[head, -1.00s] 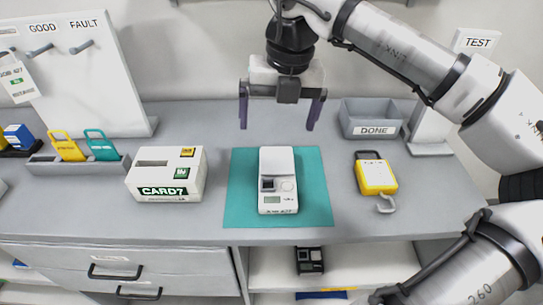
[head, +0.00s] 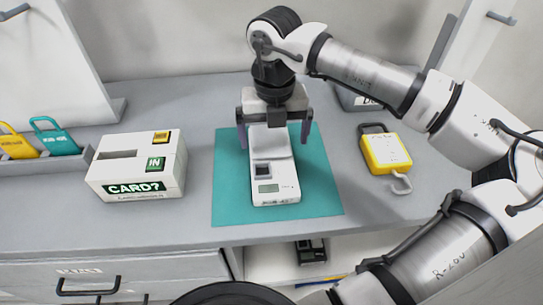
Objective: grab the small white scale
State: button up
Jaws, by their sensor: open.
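The small white scale (head: 275,190) lies on a teal mat (head: 228,198) on the grey table, its small display toward the front edge. My gripper (head: 274,136) is open, with its two purple-grey fingers pointing down on either side of the scale's back part. The fingers look close to the scale's sides. I cannot tell whether they touch it or how far above the mat the tips are.
A white CARD? box (head: 137,170) stands left of the mat. A grey bin (head: 357,100) behind is partly hidden by my arm. Teal and yellow tags (head: 55,138) stand in a holder at far left.

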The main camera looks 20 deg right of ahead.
aim_at(272, 152)
jog(key=shift+a+f+p, duration=0.15)
jog(key=shift+f+p, duration=0.35)
jog(key=shift+f, duration=0.9)
jog(key=shift+a+f+p, duration=0.1)
jog(key=shift+f+p, duration=0.4)
jog(key=shift+f, duration=0.85)
jog(key=shift+c, duration=0.3)
jog(key=c, duration=1)
jog(key=shift+w, duration=0.1)
